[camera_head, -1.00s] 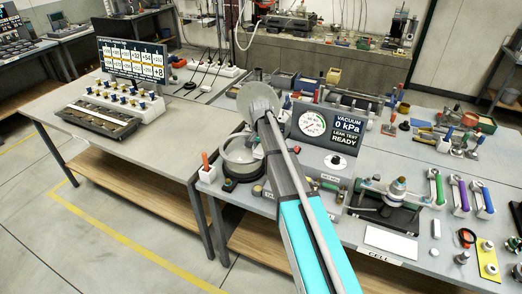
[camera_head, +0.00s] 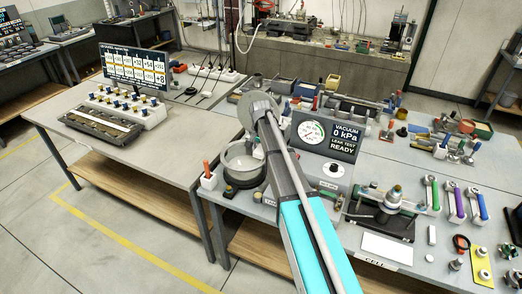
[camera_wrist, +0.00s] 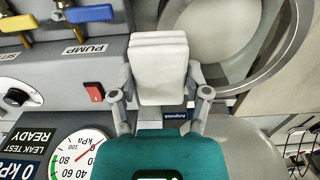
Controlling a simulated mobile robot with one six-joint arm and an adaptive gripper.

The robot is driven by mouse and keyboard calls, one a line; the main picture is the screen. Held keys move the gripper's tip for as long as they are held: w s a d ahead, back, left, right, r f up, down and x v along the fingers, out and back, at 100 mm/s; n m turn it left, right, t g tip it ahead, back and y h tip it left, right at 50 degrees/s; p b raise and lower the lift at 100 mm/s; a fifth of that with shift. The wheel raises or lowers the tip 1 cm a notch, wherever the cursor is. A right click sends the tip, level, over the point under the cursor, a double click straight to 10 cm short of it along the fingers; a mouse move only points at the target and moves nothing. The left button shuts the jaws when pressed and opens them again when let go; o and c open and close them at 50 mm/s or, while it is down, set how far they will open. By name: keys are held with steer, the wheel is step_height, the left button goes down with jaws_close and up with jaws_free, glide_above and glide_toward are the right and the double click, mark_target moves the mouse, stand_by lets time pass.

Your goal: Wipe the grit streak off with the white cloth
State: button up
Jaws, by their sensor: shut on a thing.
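My gripper (camera_wrist: 160,88) is shut on the white cloth (camera_wrist: 159,62), a folded pad held between its two fingers in the wrist view. A round grey vessel with a wide rim (camera_wrist: 285,62) lies just beyond the cloth, to its upper right. Whether the cloth touches it I cannot tell. In the head view the vessel (camera_head: 240,172) stands at the left front corner of the right bench, partly behind my arm. My arm hides the gripper and cloth there. I cannot make out the grit streak in either view.
The vacuum gauge panel (camera_head: 322,143) stands right of the vessel, close to my arm. An orange-handled tool sits in a white holder (camera_head: 208,180) to its left. Wrenches (camera_head: 455,202) and a white plate (camera_head: 387,248) lie further right. The left bench front (camera_head: 150,160) is clear.

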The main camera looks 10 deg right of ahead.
steer(key=shift+r, duration=0.1)
steer(key=shift+r+p, duration=1.4)
steer(key=shift+p, duration=0.15)
steer(key=shift+f+b, duration=0.5)
steer(key=shift+b, duration=0.05)
